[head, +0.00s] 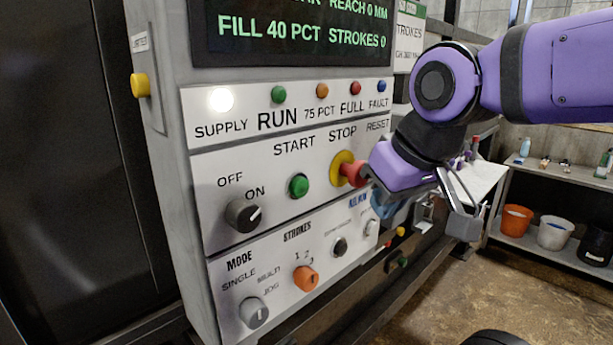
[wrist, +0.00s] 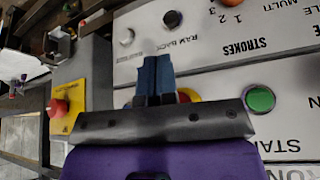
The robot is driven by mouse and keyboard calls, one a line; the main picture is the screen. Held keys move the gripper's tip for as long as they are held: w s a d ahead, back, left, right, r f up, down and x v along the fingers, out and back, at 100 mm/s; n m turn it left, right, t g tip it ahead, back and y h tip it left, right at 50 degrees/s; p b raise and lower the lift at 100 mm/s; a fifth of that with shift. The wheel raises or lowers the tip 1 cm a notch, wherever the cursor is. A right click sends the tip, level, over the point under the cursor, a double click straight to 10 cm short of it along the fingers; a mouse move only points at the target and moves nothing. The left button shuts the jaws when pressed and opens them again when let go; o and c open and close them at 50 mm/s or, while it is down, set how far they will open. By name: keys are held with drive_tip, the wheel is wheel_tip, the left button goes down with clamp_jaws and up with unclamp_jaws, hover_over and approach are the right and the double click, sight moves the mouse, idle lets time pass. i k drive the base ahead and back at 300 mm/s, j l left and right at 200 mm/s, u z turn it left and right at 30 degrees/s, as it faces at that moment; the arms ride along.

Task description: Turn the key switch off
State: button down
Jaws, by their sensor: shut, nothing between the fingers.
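The key switch (head: 243,215) is a dark round knob at the left of the control panel, marked OFF and ON. Its pale pointer mark points up and right, toward ON. The supply lamp (head: 221,100) above it glows white. My gripper (head: 384,206) is at the panel's right side, beside the red stop button (head: 353,173), well to the right of the key switch. In the wrist view, the blue fingers of my gripper (wrist: 154,78) are together and empty. The key switch is not in the wrist view.
The green start button (head: 298,185) lies between the key switch and stop button. Below are the grey mode knob (head: 254,312) and orange strokes knob (head: 305,278). A yellow button (head: 140,85) juts from the panel's left side. Shelves with buckets (head: 553,233) stand at right.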

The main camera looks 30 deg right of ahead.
sight(244, 216)
drive_tip(key=k+l, duration=0.15)
drive_tip(key=k, duration=0.25)
drive_tip(key=k+l, duration=0.15)
drive_tip(key=k, duration=0.2)
drive_tip(key=k+l, duration=0.15)
drive_tip(key=k, duration=0.25)
